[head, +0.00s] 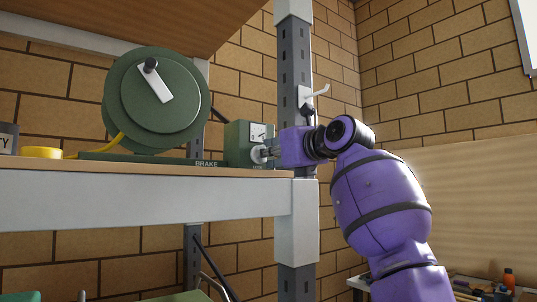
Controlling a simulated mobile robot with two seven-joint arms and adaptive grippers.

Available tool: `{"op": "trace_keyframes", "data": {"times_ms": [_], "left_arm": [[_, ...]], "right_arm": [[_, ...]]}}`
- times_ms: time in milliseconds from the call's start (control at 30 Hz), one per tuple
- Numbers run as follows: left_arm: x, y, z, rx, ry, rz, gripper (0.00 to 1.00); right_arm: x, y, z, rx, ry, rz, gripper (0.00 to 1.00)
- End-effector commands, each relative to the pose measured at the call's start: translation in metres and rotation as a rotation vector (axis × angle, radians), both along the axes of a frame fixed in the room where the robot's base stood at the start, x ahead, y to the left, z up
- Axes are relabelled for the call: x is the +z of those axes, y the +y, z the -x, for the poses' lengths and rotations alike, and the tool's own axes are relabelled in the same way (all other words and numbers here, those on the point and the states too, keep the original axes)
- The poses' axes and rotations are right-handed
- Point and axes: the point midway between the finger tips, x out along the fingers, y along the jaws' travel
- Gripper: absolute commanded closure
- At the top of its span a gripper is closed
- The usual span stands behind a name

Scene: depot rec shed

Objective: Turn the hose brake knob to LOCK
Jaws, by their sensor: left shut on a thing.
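The green hose reel (150,100) stands on the shelf, with a white crank and dark handle on its face. Its base bears the word BRAKE. A green brake box (238,144) sits at the right end of the base, with a white marked plate (258,132) on its face. My right gripper is not in view.
The shelf (140,203) has a pale front edge and meets a grey slotted post (297,70) just behind my gripper. A yellow hose (42,152) lies left of the reel. Another surface with small items is lower right.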

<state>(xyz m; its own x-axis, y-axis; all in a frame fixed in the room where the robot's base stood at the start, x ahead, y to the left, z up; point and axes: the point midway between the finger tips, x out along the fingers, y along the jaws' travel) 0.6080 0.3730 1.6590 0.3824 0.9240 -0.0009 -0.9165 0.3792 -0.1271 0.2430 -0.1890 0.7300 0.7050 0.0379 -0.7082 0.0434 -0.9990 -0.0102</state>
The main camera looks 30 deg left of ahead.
Motion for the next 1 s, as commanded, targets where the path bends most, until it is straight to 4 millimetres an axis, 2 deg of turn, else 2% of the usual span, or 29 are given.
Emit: {"op": "trace_keyframes", "data": {"times_ms": [467,500,600,900,1000], "left_arm": [[0.0019,-0.0003,0.0007,-0.001,0.008,-0.007,1.0],[0.0019,-0.0003,0.0007,-0.001,0.008,-0.007,0.83],[0.0017,-0.0004,0.0007,-0.001,0.008,-0.006,0.7],[0.0009,-0.0007,0.0004,-0.001,0.009,-0.005,0.7],[0.0008,-0.0064,0.0021,-0.002,0.009,-0.006,0.7]], "right_arm": [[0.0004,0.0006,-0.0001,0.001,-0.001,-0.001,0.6],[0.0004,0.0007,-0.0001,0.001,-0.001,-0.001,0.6],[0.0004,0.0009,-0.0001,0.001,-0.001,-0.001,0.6],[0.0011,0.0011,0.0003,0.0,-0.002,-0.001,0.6],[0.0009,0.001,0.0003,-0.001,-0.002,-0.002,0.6]]}}
